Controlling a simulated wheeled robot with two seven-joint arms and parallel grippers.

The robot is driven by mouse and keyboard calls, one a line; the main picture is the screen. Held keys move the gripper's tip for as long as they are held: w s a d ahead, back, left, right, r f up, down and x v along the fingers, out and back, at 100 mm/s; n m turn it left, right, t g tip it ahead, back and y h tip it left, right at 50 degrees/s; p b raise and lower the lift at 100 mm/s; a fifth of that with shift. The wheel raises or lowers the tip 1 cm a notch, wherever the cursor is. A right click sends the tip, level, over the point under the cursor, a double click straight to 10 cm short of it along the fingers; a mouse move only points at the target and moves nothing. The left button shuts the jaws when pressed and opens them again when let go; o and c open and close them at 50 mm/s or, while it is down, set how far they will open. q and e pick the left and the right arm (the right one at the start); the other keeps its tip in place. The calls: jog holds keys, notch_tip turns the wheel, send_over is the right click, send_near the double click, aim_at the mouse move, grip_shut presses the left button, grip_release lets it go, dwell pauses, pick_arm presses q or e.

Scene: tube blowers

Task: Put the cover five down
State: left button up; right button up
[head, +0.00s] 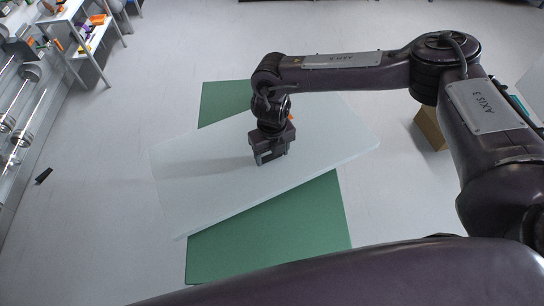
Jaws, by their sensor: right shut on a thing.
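A large pale, flat panel, which looks like the cover (205,185), lies across the middle of the head view. It is turned at an angle to the green mat (270,245) under it, and its left and right ends reach past the mat. My right gripper (270,160) points down at the middle of the panel and is shut on it. The grip point is hidden by the gripper body. I cannot tell whether the panel touches the mat or hangs above it. My left gripper is not in view.
A white shelf unit (85,40) with small orange items stands at the top left. Glass tubes with metal fittings (15,100) run along the left edge. A small black object (43,175) lies on the floor. A cardboard box (430,127) is at the right. The grey floor around the mat is mostly clear.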

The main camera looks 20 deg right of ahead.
aim_at(272, 161)
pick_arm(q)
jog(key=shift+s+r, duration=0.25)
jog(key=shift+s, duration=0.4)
pick_arm(e)
jog(key=shift+f, duration=1.6)
jog(key=o, duration=1.8)
jog(key=shift+s, duration=0.1)
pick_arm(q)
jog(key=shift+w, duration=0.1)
pick_arm(e)
jog(key=shift+r, duration=0.3)
notch_tip(272, 161, up, 10)
jog(key=b, duration=0.3)
jog(key=shift+r, duration=0.2)
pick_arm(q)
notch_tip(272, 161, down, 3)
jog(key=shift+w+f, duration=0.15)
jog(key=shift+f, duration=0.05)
pick_arm(e)
jog(key=shift+r, duration=0.55)
